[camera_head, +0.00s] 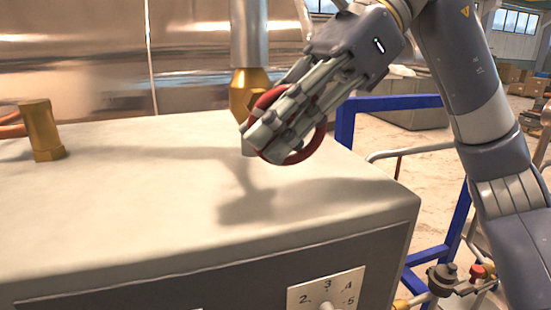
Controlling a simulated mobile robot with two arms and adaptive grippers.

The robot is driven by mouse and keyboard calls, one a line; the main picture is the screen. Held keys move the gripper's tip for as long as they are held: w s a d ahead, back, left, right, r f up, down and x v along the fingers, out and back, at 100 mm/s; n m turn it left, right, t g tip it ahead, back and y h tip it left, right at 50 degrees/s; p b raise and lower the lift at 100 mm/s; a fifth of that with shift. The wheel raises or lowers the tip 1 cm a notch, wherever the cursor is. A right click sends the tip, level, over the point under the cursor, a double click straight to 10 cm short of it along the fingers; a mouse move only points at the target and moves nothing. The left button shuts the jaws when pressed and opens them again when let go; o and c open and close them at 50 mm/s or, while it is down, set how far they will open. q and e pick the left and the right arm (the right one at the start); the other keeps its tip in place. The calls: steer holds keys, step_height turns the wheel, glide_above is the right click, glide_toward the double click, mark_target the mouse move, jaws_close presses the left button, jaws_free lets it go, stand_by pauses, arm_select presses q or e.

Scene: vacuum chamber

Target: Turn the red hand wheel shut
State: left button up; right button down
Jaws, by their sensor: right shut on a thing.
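The red hand wheel (301,157) is in the middle of the head view, beside a brass valve body on a vertical grey pipe, above a light box top. My right gripper (262,140) comes in from the upper right. Its fingers lie across the wheel and are shut on it. The fingers hide the wheel's hub and much of its rim. The wheel's ring shows above and below the fingers. My left gripper is not in view.
The brass valve body (248,88) and grey pipe (249,32) stand just behind the gripper. A brass fitting (41,130) stands at the left of the box top (130,195). A blue frame (346,122) is to the right. A numbered dial plate (327,292) is on the box front.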

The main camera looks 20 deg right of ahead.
steer(key=y+b, duration=0.3)
steer(key=b, duration=0.2)
steer(key=y+b, duration=0.4)
steer(key=b, duration=0.1)
steer(key=y+b, duration=0.3)
steer(key=b, duration=0.2)
steer(key=shift+d+r, duration=0.3)
steer(key=shift+d, duration=0.05)
steer(key=shift+d+r+y+b, duration=0.1)
steer(key=shift+r+y+b, duration=0.25)
steer(key=shift+y+b, duration=0.95)
steer(key=c, duration=1.6)
jaws_free()
steer(key=shift+c, duration=0.2)
steer(key=v, duration=1.2)
steer(key=shift+w+d+r, duration=0.1)
steer(key=shift+w, duration=0.05)
